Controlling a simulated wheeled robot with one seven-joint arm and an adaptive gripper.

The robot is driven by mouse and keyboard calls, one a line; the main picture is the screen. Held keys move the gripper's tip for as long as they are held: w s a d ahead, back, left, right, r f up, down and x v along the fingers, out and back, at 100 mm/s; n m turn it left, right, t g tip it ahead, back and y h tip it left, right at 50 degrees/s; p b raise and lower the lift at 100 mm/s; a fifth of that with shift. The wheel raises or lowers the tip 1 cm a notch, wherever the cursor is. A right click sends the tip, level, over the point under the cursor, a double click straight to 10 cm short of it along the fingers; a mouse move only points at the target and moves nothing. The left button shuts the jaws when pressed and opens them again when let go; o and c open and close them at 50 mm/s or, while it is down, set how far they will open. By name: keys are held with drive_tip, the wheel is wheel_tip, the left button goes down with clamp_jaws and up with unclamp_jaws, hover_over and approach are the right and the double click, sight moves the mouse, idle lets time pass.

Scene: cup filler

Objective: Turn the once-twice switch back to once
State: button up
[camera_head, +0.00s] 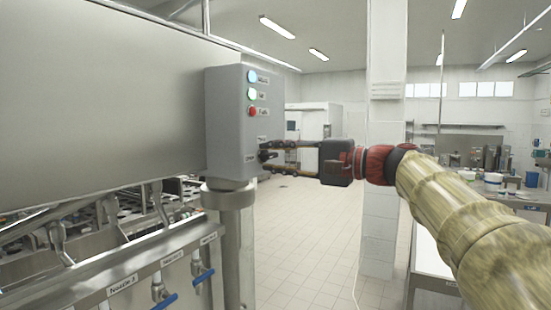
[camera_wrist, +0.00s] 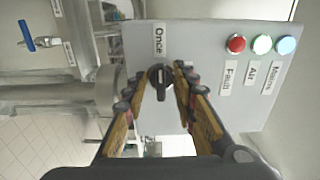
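The once-twice switch is a black rotary knob (camera_wrist: 159,84) on the face of a grey control box (camera_head: 230,120). In the wrist view its bar lies along the picture's vertical, with a light mark near its top. A label reading "Once" (camera_wrist: 159,39) sits above it there. In the head view the knob (camera_head: 265,155) is small and dark at the box's lower part. My gripper (camera_wrist: 157,85) is open, with one finger on each side of the knob. Gaps show beside the knob; whether either fingertip touches it I cannot tell.
Blue, green and red lamps (camera_head: 252,93) sit above the switch on the box. The box stands on a steel post (camera_head: 230,198) beside a large steel tank (camera_head: 110,85). Blue-handled nozzle taps (camera_head: 165,296) are at lower left. Open tiled floor (camera_head: 310,225) lies behind my arm.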

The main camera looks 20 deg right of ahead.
drive_tip(key=v, duration=1.2)
idle(0.3)
